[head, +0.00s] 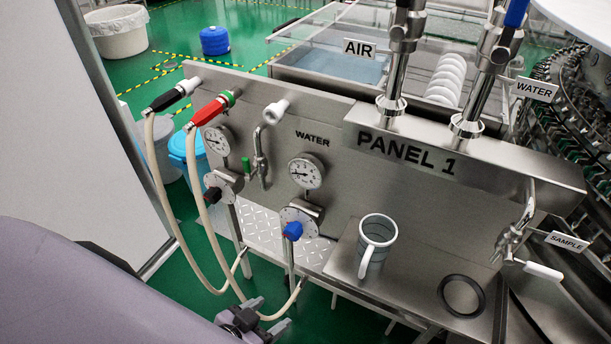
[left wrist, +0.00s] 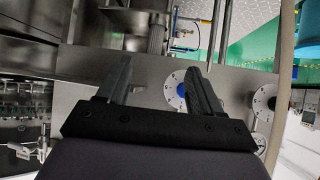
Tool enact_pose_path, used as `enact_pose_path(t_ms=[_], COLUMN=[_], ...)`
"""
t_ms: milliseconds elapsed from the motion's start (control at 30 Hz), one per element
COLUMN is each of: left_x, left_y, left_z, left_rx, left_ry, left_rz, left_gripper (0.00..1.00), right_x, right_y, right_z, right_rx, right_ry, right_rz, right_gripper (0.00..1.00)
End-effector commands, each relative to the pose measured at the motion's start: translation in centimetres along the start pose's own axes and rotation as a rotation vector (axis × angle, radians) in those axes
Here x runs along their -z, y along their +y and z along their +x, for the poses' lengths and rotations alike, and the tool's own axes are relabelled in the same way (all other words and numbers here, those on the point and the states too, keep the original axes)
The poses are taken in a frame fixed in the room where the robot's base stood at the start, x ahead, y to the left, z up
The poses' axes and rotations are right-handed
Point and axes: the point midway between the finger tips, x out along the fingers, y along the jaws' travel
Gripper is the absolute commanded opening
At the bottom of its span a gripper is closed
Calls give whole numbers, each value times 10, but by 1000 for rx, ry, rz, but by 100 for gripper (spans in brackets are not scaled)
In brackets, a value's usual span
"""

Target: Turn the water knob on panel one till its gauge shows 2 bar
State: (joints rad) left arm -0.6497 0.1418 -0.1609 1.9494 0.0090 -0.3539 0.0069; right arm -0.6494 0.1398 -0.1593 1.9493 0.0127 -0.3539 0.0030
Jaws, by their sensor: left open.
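Panel one (head: 390,190) is a steel panel marked PANEL 1. Its blue water knob (head: 293,231) sits on a round white dial plate below the water gauge (head: 306,171). The gauge's needle is too small to read surely. My left gripper (head: 271,314) is low in the head view, below the knob and apart from it. In the left wrist view its two fingers (left wrist: 158,82) are spread and empty. The blue knob (left wrist: 182,90) shows there partly behind the right finger. My right gripper is in neither view.
A dark knob (head: 212,194) and another gauge (head: 215,139) are left of the water set. Pale hoses (head: 205,225) hang in loops near my left gripper.

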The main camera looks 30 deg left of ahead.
Motion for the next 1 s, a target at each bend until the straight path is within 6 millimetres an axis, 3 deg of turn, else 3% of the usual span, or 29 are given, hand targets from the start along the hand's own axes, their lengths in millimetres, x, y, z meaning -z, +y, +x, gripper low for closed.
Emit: enact_pose_path(t_ms=[267,500,700,1000], left_x=[20,62,90,101], left_y=[-14,-45,-61,-68], left_z=[25,52,61,76], left_rx=[56,183,246,259], left_ry=[14,109,199,226], left_rz=[42,90,107,108], left_gripper=[69,69,69,69], right_x=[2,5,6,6], right_y=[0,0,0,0], right_z=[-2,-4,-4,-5], right_rx=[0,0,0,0], right_ry=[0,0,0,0], right_rz=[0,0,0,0], right_gripper=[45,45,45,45])
